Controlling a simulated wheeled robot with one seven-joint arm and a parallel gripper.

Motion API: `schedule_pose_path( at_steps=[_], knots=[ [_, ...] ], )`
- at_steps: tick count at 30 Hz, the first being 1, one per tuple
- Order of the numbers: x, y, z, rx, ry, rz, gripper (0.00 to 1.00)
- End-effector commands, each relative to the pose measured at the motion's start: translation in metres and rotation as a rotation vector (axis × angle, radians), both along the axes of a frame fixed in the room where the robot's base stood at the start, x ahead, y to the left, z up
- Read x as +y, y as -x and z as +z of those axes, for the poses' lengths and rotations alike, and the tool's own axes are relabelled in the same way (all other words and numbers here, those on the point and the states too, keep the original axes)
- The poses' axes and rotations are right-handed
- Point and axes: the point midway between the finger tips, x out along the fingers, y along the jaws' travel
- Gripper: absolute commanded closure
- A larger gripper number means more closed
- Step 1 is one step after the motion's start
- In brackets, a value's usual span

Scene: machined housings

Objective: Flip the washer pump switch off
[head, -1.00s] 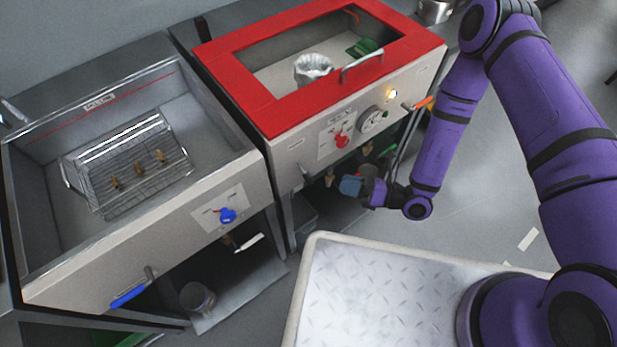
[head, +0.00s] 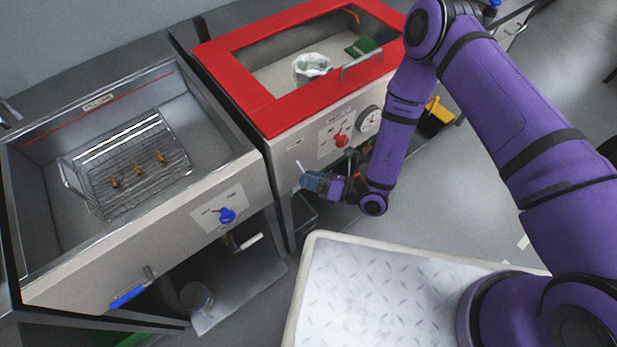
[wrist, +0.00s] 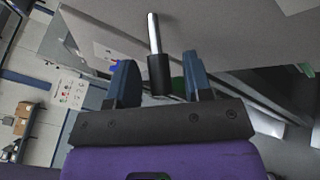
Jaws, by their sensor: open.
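The washer pump switch appears to be the small metal toggle lever (head: 300,167) low on the left of the red-topped machine's front. In the wrist view a silver lever with a black collar (wrist: 154,35) stands between the two blue fingers. My gripper (head: 307,181) is open at this lever, with its fingers pointing left toward the panel. In the wrist view my gripper (wrist: 159,60) has one finger on each side of the lever, with gaps visible. The lever's base is partly hidden in the head view, and I cannot tell whether anything touches.
The red-topped machine (head: 232,85) carries a red knob (head: 341,140) and a gauge (head: 369,119). The left basin has a blue knob (head: 227,216), a blue-handled valve (head: 127,297) and a wire basket (head: 95,190). My platform is below, with open floor (head: 450,200) to the right.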

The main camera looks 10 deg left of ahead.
Motion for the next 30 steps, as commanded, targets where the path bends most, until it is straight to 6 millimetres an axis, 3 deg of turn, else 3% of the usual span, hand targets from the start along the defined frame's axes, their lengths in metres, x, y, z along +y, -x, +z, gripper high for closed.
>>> schedule_pose_path(
  at_steps=[11,17,30],
  knots=[
    [0.0044,-0.0009,0.0001,0.0,0.0,-0.001,0.56],
    [0.0042,-0.0008,0.0001,-0.001,0.001,-0.001,1.0],
    [0.0057,-0.0031,-0.0057,-0.057,-0.068,-0.002,1.0]
  ],
)
